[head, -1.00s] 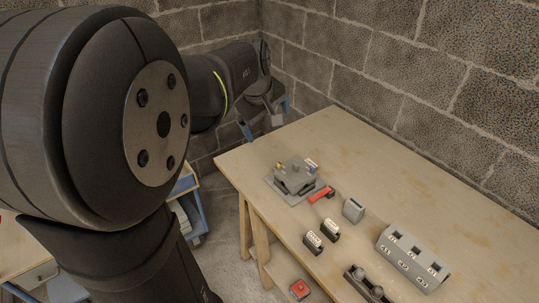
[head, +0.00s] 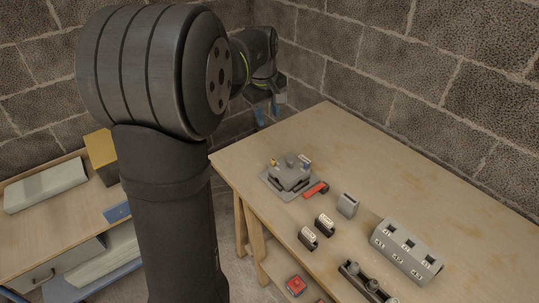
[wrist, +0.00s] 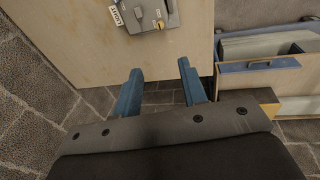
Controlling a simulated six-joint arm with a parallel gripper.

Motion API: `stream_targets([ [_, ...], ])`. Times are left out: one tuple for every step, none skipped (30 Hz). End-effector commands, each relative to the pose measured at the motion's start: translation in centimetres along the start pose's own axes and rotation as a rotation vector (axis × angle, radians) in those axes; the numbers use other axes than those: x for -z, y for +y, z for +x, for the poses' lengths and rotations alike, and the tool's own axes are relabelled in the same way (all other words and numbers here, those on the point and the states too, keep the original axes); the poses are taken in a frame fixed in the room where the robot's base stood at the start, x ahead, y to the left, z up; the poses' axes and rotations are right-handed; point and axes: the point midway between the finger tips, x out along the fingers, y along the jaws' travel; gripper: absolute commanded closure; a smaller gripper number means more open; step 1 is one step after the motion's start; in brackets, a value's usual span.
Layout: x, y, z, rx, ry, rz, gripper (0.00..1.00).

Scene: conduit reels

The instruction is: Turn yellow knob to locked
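The yellow knob (head: 274,162) is small and sits on the left side of a grey device (head: 291,173) near the far left end of the table. The wrist view shows the yellow knob (wrist: 160,24) at the top, on the edge of the grey device (wrist: 146,14). Which setting it points to cannot be told. My gripper (head: 267,112) has blue fingers and hangs beyond the table's far left corner, apart from the device. In the wrist view my gripper (wrist: 160,68) is open and empty, its fingers over the floor beside the table edge.
A red handle (head: 316,190) lies beside the device. A grey block (head: 347,205), two black-and-white connectors (head: 324,224) and a long grey socket housing (head: 407,249) stand farther right. A brick wall (head: 400,80) rises behind the table. A shelf unit (head: 50,188) stands at left.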

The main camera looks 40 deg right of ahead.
Motion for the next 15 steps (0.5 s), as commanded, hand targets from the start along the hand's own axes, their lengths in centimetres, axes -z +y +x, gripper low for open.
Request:
stream_targets([
  [0.5, 0.9, 1.0, 0.034, -0.018, 0.005, 0.61],
  [0.6, 1.2, 1.4, 0.053, -0.028, 0.007, 0.61],
  [0.9, 1.7, 2.0, 0.076, -0.040, 0.008, 0.61],
  [1.0, 2.0, 2.3, 0.091, -0.047, 0.009, 0.61],
  [1.2, 2.3, 2.6, 0.107, -0.054, 0.009, 0.61],
  [1.4, 2.6, 3.0, 0.124, -0.062, 0.009, 0.61],
  [1.4, 2.7, 3.3, 0.135, -0.066, 0.010, 0.61],
  [1.5, 2.9, 3.5, 0.143, -0.070, 0.010, 0.61],
  [1.6, 3.0, 3.7, 0.154, -0.075, 0.010, 0.61],
  [1.6, 3.1, 3.8, 0.159, -0.077, 0.010, 0.61],
  [1.6, 3.2, 3.9, 0.162, -0.079, 0.011, 0.61],
  [1.7, 3.2, 4.1, 0.166, -0.080, 0.011, 0.61],
  [1.6, 3.2, 4.3, 0.168, -0.081, 0.010, 0.61],
  [1.6, 3.2, 4.5, 0.169, -0.082, 0.010, 0.61],
  [1.6, 3.1, 4.9, 0.170, -0.082, 0.010, 0.61],
])
